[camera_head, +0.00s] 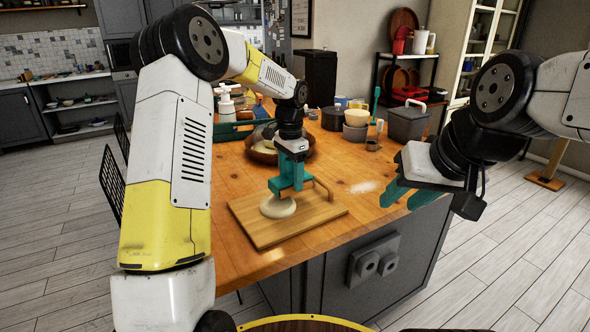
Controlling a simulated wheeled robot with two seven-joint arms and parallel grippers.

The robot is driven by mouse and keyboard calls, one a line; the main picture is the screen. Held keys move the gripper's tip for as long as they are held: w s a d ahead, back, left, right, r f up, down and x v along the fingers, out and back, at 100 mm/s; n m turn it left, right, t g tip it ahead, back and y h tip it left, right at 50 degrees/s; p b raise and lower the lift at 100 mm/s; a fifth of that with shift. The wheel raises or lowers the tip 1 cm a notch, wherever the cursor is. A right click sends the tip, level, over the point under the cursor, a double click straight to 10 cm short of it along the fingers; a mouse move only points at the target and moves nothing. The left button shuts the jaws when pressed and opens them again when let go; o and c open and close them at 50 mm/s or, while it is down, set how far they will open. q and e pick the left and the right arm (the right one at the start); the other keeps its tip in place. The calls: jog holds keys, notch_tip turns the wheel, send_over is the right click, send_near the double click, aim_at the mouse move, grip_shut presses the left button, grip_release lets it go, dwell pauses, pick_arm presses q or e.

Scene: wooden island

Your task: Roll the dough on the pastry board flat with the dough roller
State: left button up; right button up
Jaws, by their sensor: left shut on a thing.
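The pastry board (318,215) lies on the wooden island top near its front edge. A pale, rounded, flattish piece of dough (278,208) lies on the board's left part. My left gripper (287,192) points down over the board, just above and behind the dough. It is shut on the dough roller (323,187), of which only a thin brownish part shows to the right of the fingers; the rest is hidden. I cannot tell whether the roller touches the dough. My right gripper (408,194) is open and empty, right of the island's edge and apart from the board.
A brown bowl (263,152) stands behind my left gripper. Stacked bowls (356,125), a grey container (407,122) and a small cup (373,145) stand at the back right. A white powdery patch (366,187) lies right of the board. The island top left of the board is clear.

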pick_arm(q)
jog(key=shift+f, duration=1.5)
jog(key=shift+s+a, duration=0.1)
jog(key=shift+a, duration=0.05)
dwell(0.4)
jog(key=shift+s+a, duration=0.95)
jog(key=shift+a, duration=0.3)
jog(key=shift+s+a, duration=0.95)
jog(key=shift+a, duration=0.3)
jog(key=shift+s+a, duration=0.95)
jog(key=shift+a, duration=0.3)
jog(key=shift+s+a, duration=0.25)
jog(key=shift+a, duration=0.1)
jog(key=shift+d, duration=0.1)
jog(key=shift+w+d, duration=1.05)
jog(key=shift+d, duration=0.35)
jog(key=shift+w+d, duration=1.1)
jog(key=shift+d, duration=0.3)
jog(key=shift+w+d, duration=1.05)
jog(key=shift+d, duration=0.35)
